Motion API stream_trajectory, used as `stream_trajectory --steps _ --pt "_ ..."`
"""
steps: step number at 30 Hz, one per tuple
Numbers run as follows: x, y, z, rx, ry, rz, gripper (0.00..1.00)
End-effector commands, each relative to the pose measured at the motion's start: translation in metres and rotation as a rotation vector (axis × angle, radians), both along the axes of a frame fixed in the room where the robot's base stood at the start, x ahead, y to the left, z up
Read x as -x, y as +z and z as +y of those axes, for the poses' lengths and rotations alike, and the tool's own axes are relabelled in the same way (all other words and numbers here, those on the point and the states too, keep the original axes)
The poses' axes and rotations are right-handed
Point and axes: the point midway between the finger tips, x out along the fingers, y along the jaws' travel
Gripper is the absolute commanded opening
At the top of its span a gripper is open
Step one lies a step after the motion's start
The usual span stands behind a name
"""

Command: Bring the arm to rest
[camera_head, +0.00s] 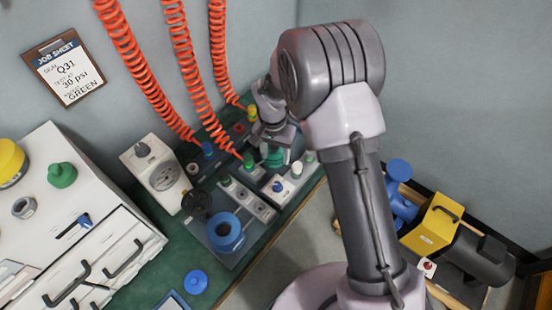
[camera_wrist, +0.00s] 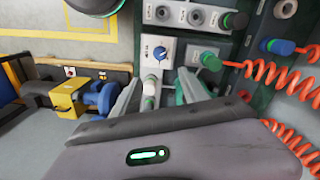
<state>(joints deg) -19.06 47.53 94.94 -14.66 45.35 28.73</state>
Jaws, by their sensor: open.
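My arm rises from the lower middle of the head view and bends over the green bench. My gripper (camera_head: 275,140) is low over the far right part of the bench, close to a teal-green part (camera_head: 273,157). Whether it touches that part cannot be told. In the wrist view my gripper (camera_wrist: 158,95) has its two fingers spread apart, with a white block with a green top (camera_wrist: 150,100) showing between them. Nothing is seen held.
Orange coiled hoses (camera_head: 180,75) hang close left of my gripper. A blue spool-like part (camera_head: 225,232), a gauge box (camera_head: 160,172) and a white drawer cabinet (camera_head: 60,235) stand on the left. A yellow machine (camera_head: 432,228) stands right of my arm.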

Motion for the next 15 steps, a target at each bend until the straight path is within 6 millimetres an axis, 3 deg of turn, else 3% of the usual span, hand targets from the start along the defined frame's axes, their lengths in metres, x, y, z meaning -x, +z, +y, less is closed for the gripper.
stream_trajectory --steps 11,13,15 --pt "0.000 0.000 0.000 0.000 0.000 0.000 0.52" --pt "-0.001 0.010 -0.002 -0.006 -0.002 -0.010 0.52" --pt "0.000 0.043 -0.011 -0.025 -0.012 -0.038 0.52"
